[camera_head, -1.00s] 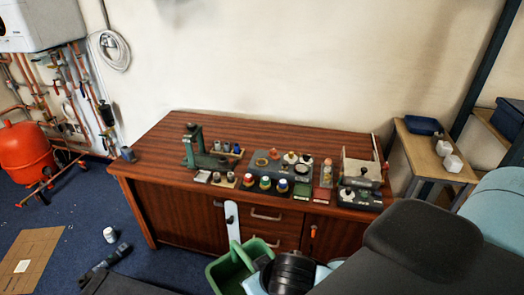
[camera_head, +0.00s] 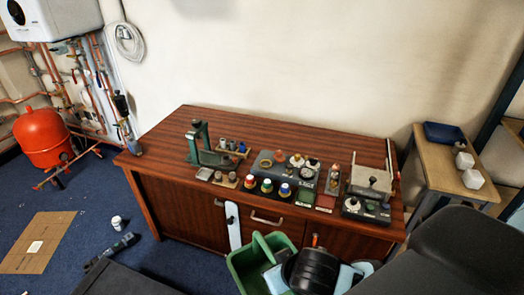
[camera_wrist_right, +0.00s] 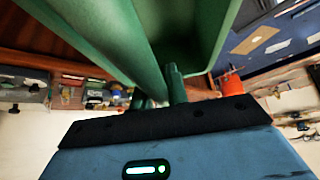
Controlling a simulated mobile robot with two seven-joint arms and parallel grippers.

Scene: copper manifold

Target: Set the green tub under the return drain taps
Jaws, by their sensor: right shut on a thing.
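My right gripper (camera_wrist_right: 160,100) is shut on the tub, whose green wall and rim (camera_wrist_right: 125,35) fill the upper part of the right wrist view. My own dark arm hides part of the tub in the head view. Copper pipework (camera_head: 85,75) hangs under the white boiler at the left. Low pipes with red fittings (camera_head: 70,165) run near the floor there; I cannot tell which are the drain taps. My left gripper is not in view.
A red tank (camera_head: 42,137) stands by the pipework. A cardboard sheet (camera_head: 40,243), a small white pot (camera_head: 117,223) and a dark tool (camera_head: 112,248) lie on the blue floor. The wooden bench (camera_head: 165,135) carries several parts.

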